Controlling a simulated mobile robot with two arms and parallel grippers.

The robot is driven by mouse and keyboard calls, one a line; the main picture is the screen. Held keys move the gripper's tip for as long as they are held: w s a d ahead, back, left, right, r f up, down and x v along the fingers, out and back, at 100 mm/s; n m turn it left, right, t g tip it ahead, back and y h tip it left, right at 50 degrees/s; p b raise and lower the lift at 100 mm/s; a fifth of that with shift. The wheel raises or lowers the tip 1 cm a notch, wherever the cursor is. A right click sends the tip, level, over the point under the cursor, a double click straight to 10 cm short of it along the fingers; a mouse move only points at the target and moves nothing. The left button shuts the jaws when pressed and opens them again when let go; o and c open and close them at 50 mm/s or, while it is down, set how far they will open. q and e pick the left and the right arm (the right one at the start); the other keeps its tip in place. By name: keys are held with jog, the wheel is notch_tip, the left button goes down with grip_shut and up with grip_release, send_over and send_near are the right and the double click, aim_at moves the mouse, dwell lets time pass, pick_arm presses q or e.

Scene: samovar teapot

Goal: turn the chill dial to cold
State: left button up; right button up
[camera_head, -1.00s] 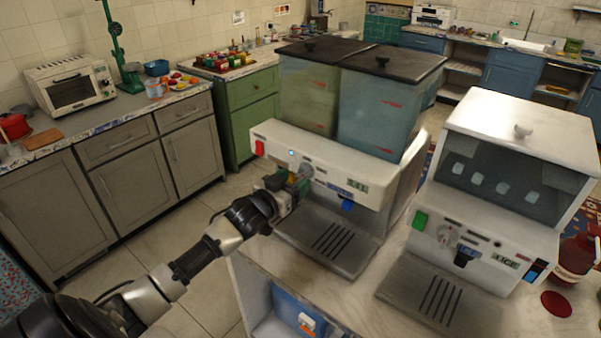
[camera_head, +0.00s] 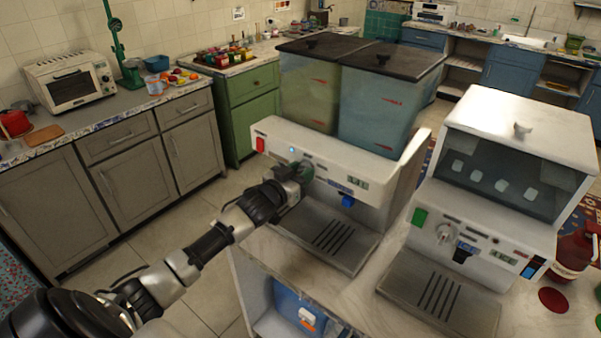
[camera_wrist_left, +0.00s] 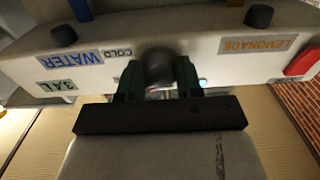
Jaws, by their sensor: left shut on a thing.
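The chill dial (camera_wrist_left: 158,66) is a dark round knob on the white front of the drink dispenser (camera_head: 375,185). My left gripper (camera_wrist_left: 158,80) is shut on it, with one green finger on each side in the left wrist view. In the head view my left gripper (camera_head: 300,174) is against the dispenser front and hides most of the dial. A COLD label (camera_wrist_left: 118,52) shows beside the dial, next to a WATER label (camera_wrist_left: 75,60). The dial's pointer cannot be made out. My right gripper is not in view.
Two lidded tanks (camera_head: 375,105) top the dispenser, with a drip tray (camera_head: 325,240) below. A red switch (camera_head: 260,145) is left of the dial. An ICE machine (camera_head: 510,180) stands to the right on the same counter. A red bottle (camera_head: 574,252) is at the far right.

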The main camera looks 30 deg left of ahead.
pick_arm(q)
jog(key=shift+m, duration=0.3)
jog(key=m, duration=1.1)
jog(key=shift+m, duration=0.4)
dwell(0.4)
jog(key=o, duration=0.9)
